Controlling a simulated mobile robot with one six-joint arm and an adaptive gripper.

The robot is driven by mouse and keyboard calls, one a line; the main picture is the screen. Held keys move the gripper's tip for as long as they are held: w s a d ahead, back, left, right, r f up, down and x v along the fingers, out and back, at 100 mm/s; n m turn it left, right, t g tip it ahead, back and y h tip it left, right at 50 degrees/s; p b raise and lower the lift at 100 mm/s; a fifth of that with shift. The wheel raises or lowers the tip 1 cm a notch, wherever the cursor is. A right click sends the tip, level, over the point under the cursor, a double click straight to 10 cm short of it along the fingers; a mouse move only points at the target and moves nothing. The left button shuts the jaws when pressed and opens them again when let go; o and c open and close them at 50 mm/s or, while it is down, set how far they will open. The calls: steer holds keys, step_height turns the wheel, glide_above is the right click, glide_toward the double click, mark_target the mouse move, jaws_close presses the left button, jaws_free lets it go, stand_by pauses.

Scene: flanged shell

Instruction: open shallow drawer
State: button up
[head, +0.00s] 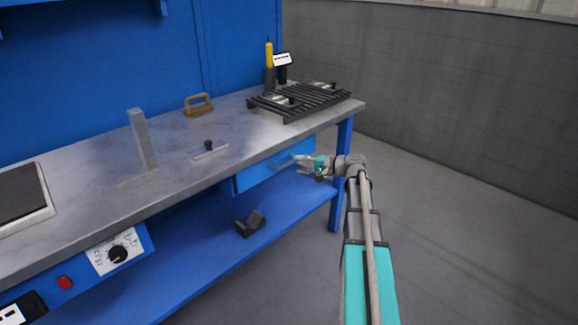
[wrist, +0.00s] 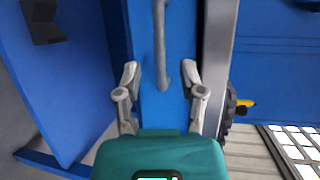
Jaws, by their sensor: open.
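The shallow drawer (head: 258,174) is a blue front under the right end of the workbench, and it looks shut. In the wrist view the blue drawer front (wrist: 180,45) carries a grey bar handle (wrist: 160,42). My gripper (head: 298,161) is at the drawer front, beneath the bench edge. In the wrist view my gripper (wrist: 160,76) is open, with one finger on each side of the handle's near end. Both fingers look apart from the handle. How deep the fingertips reach around it is hard to tell.
The metal bench top (head: 215,150) sits just above my gripper. A blue lower shelf (head: 200,258) holds a dark V-shaped block (head: 250,224). A blue bench leg (head: 341,170) stands close to my arm. A slatted black rack (head: 303,100) is on top. The floor at right is clear.

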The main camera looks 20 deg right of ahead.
mark_target(287, 164)
steer(key=shift+b+x, duration=0.4)
steer(key=shift+x, duration=2.3)
jaws_close()
